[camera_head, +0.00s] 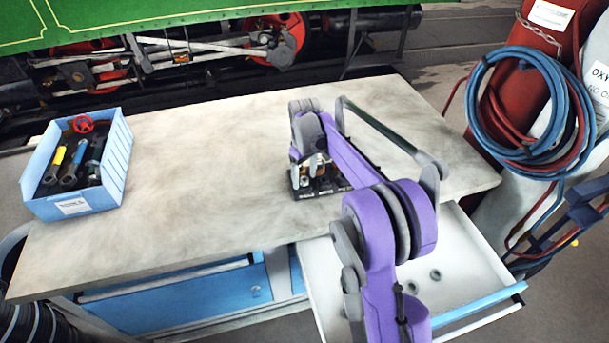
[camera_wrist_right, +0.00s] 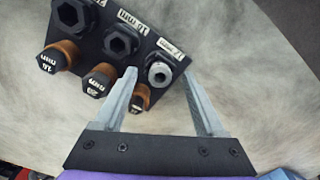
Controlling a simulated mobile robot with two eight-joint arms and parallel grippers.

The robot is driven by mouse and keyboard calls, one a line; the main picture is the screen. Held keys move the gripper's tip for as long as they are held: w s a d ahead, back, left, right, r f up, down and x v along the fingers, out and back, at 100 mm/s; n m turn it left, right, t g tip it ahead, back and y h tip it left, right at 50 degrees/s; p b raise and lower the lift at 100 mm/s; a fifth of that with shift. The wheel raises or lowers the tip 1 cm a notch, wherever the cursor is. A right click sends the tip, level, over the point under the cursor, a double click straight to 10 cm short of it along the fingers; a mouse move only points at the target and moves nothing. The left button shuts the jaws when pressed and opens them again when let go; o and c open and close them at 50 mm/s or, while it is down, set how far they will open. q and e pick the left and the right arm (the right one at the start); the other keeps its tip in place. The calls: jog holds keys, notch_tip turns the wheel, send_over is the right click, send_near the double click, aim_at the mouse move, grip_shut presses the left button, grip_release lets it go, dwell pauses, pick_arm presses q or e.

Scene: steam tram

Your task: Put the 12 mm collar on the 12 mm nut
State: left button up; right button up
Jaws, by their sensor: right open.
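A black rack (camera_wrist_right: 112,62) with labelled stations stands on the workbench; it also shows in the head view (camera_head: 325,192). At its right station, by a label that seems to read 12 mm (camera_wrist_right: 172,49), a light grey collar-like ring (camera_wrist_right: 160,73) sits flat with a dark centre. The 12 mm nut is hard to tell apart from it; I cannot tell how they fit. My right gripper (camera_wrist_right: 160,72) is open, its fingers either side of this ring with visible gaps. My left gripper is out of view.
Two dark hex pieces (camera_wrist_right: 121,41) fill the other stations, and copper-coloured black-topped posts (camera_wrist_right: 98,80) stand along the near edge. A blue tool bin (camera_head: 112,158) is at the bench's left. An open drawer (camera_head: 470,270) below holds loose rings (camera_head: 435,275). The bench middle is clear.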

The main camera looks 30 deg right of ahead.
jog(key=shift+r, duration=0.1)
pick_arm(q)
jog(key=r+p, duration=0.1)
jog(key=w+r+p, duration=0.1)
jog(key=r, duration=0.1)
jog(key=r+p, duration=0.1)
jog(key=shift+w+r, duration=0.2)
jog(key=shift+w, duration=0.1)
pick_arm(e)
notch_tip(320, 180, up, 7)
jog(key=shift+f, duration=0.1)
dwell(1.0)
